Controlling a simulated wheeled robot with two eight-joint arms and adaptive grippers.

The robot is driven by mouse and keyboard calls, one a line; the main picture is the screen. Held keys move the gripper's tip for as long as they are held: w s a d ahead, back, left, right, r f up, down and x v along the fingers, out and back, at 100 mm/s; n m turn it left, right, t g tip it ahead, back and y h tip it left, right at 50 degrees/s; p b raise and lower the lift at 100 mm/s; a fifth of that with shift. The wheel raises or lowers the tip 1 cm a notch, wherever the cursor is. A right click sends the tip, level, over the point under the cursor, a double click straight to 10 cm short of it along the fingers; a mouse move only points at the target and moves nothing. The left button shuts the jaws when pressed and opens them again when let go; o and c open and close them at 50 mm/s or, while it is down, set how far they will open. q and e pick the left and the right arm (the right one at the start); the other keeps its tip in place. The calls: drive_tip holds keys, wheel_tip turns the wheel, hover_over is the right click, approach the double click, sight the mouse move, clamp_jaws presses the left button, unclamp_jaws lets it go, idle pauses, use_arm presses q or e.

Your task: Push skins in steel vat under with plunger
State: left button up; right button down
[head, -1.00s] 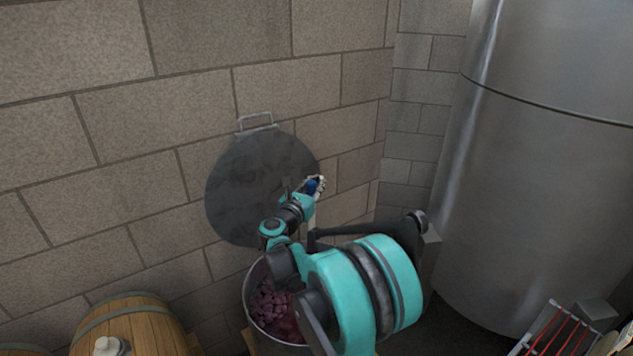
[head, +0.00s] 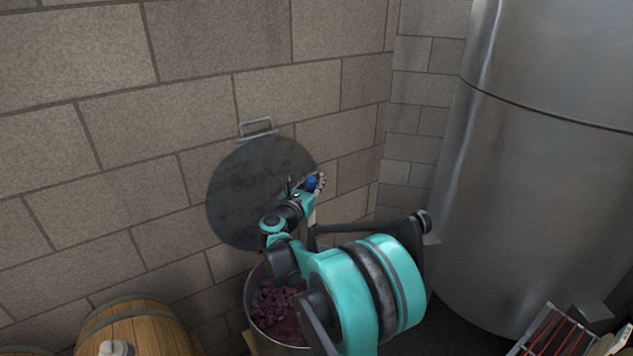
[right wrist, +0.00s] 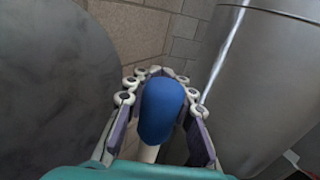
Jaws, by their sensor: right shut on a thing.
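The steel vat (head: 258,318) stands low in the middle of the head view, with dark purple grape skins (head: 277,303) in it. My right arm hides the vat's right side. My right gripper (head: 315,184) is above the vat, shut on the plunger (head: 312,182) by its blue grip. In the right wrist view the blue grip (right wrist: 161,110) sits between the fingers, with a pale shaft (right wrist: 149,153) below it. The plunger's lower end is hidden behind my arm, so I cannot tell whether it touches the skins. My left gripper is not in view.
A round dark lid (head: 255,190) with a handle leans on the block wall behind the vat. A wooden barrel (head: 140,330) stands at lower left. A large steel tank (head: 540,170) fills the right. A rack with red bars (head: 556,335) is at lower right.

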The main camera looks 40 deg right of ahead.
wheel_tip(320, 180, up, 9)
drive_tip(key=p, duration=0.6)
drive_tip(key=w+a+r+n+t+y+p, duration=0.1)
drive_tip(key=a+r+n+t+y+p, duration=0.25)
drive_tip(key=a+p, duration=0.35)
drive_tip(key=w+a+r+n+t+y+p, duration=0.2)
drive_tip(key=a+r+n+t+y+p, duration=0.15)
drive_tip(key=a+p, duration=0.35)
wheel_tip(320, 180, down, 8)
drive_tip(key=m+b, duration=0.1)
drive_tip(key=b, duration=0.4)
drive_tip(key=shift+d+f+h, duration=0.15)
drive_tip(key=shift+d+h, duration=0.25)
drive_tip(key=shift+s, duration=0.1)
drive_tip(key=shift+b, duration=0.35)
